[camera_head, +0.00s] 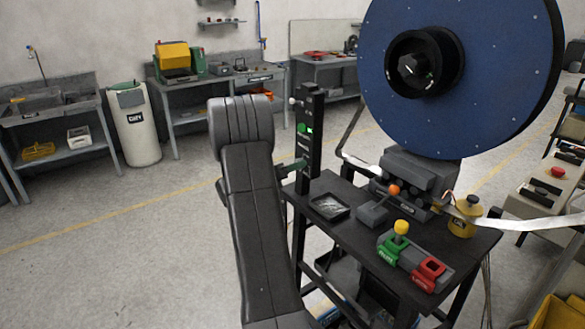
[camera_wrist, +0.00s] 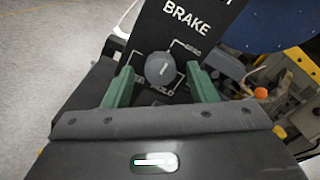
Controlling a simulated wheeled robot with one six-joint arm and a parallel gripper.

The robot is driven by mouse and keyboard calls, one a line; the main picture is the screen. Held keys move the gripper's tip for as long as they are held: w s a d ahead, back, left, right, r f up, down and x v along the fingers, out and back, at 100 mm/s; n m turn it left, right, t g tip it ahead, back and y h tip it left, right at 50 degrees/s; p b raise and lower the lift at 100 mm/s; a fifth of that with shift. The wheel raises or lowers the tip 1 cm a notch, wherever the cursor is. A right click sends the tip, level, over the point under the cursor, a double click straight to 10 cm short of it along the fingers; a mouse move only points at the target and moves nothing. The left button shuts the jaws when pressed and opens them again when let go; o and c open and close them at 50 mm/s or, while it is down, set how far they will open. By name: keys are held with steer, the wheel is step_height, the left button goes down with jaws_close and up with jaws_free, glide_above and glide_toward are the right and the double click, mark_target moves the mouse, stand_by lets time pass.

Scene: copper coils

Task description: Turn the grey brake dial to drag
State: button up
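In the wrist view the grey brake dial (camera_wrist: 161,69) sits on a black panel (camera_wrist: 193,50) under the white word BRAKE. A short white mark on the dial points up and slightly right. White lines lead off from the dial to labels; the one below reads like HOLD, and others are partly hidden. My gripper (camera_wrist: 160,72) is open, with one green finger on each side of the dial and a visible gap to each. In the head view my gripper (camera_head: 293,167) shows as a green finger beside the black upright post (camera_head: 308,140); the dial cannot be made out there.
A large blue reel (camera_head: 450,110) stands to the right of the post. The black table (camera_head: 345,240) below bears a small tray (camera_head: 329,206), an orange-knobbed lever (camera_head: 394,190), a yellow-and-black pot (camera_head: 465,217) and a box with green and red parts (camera_head: 415,260). Open floor lies left.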

steer(key=b+v, duration=0.3)
steer(key=v, duration=1)
steer(key=shift+s+a, duration=0.25)
steer(key=shift+a, duration=0.1)
steer(key=shift+d, duration=0.1)
steer(key=p+x, duration=0.3)
steer(key=x, duration=1)
steer(key=shift+w+d, duration=0.25)
steer(key=shift+d, duration=0.05)
steer(key=shift+a, duration=0.1)
